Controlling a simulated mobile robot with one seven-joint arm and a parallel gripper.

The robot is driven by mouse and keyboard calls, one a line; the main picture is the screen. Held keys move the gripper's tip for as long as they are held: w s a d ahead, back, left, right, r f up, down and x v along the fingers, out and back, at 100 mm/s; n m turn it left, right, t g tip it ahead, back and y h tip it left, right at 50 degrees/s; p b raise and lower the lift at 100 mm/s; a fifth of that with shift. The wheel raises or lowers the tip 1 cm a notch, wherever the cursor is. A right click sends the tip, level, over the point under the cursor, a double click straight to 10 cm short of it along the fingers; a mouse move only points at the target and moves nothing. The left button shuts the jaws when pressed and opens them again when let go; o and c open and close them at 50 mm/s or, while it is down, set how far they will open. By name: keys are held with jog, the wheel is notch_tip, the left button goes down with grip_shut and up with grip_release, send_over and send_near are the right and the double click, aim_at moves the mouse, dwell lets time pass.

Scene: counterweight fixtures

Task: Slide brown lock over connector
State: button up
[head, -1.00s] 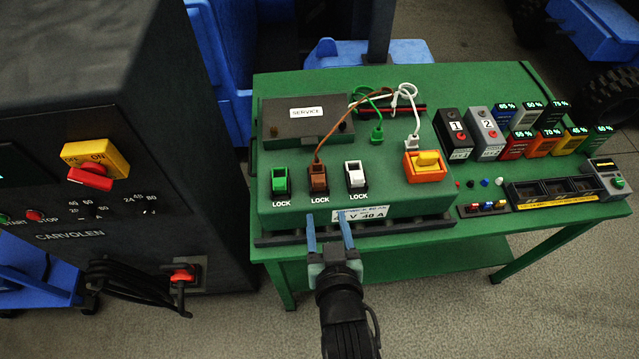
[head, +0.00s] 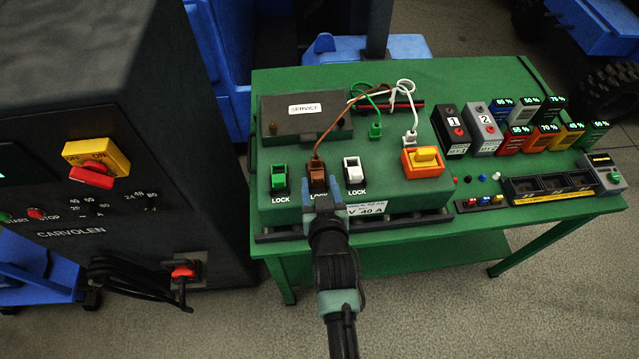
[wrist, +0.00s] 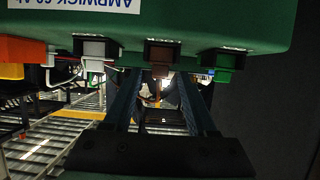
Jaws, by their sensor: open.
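The brown lock (head: 317,170) sits on the front of the green box (head: 400,200), between the green lock (head: 279,176) and the white lock (head: 353,170). A brown cable (head: 334,138) runs to its upper end; the connector there is small and I cannot tell it apart from the lock. My gripper (head: 321,192) is at the brown lock's lower end and covers part of it. In the wrist view my open gripper (wrist: 158,76) has one finger on each side of the brown lock (wrist: 161,55). I cannot tell whether either finger touches it.
An orange switch (head: 424,160) stands right of the white lock. Several battery blocks (head: 515,130) stand on the right of the table. A dark rail (head: 375,229) runs along the box's front edge.

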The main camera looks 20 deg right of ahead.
grip_shut()
dwell(1.4)
